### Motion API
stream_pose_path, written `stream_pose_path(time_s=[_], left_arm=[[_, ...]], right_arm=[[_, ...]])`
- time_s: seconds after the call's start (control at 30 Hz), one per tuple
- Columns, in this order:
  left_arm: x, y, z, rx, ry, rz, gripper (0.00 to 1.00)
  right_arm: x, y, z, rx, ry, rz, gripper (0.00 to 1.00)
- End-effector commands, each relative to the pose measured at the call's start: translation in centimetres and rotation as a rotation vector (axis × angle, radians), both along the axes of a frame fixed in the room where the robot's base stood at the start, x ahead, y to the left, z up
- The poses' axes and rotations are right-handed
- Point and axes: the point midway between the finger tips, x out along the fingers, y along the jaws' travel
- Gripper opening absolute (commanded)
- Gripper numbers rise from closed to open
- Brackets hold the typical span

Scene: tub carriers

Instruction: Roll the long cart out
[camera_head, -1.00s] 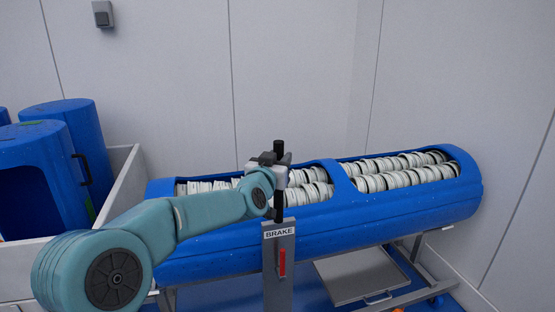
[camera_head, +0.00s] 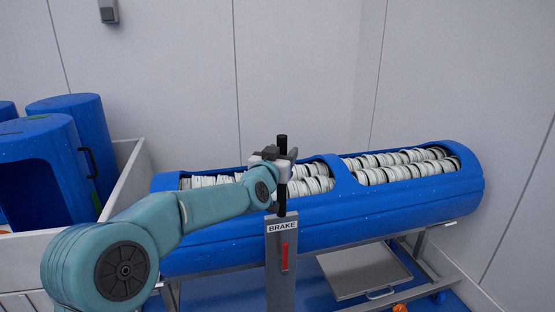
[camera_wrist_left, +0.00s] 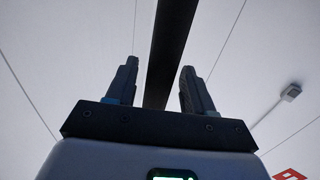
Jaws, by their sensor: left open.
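The long cart is a blue tub (camera_head: 330,215) with two openings, filled with rows of white ring-like pieces (camera_head: 385,172), on a grey metal frame (camera_head: 425,268). A black upright bar (camera_head: 282,202) rises from the post. My left gripper (camera_head: 284,160) is at the upper part of this bar. In the left wrist view the gripper (camera_wrist_left: 158,68) is open, with the black bar (camera_wrist_left: 169,50) running between its fingers. My right gripper is out of view.
Blue drums (camera_head: 45,165) stand at the left inside a pale-walled bin (camera_head: 125,185). Pale walls (camera_head: 300,75) close in behind and to the right of the cart. A grey flat panel with a handle (camera_head: 360,268) lies low under the cart.

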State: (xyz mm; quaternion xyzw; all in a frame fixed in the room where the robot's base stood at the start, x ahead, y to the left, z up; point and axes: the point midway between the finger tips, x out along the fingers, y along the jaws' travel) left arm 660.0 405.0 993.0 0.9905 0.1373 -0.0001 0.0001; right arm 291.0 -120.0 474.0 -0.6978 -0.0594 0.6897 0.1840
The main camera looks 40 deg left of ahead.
Motion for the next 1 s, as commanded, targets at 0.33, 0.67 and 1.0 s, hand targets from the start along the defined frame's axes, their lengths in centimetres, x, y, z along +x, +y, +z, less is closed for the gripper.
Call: stream_pose_path(time_s=[0.33, 0.67, 1.0], left_arm=[[-6.5, -1.8, 0.1, 0.001, -0.002, 0.000, 0.52], [-13.8, -3.8, 0.2, 0.000, -0.003, 0.000, 0.52], [-15.6, -4.3, 0.1, 0.001, -0.002, 0.000, 0.52]], right_arm=[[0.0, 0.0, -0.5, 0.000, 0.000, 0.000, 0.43], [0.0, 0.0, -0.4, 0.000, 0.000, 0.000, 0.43], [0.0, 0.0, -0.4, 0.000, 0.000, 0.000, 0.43]])
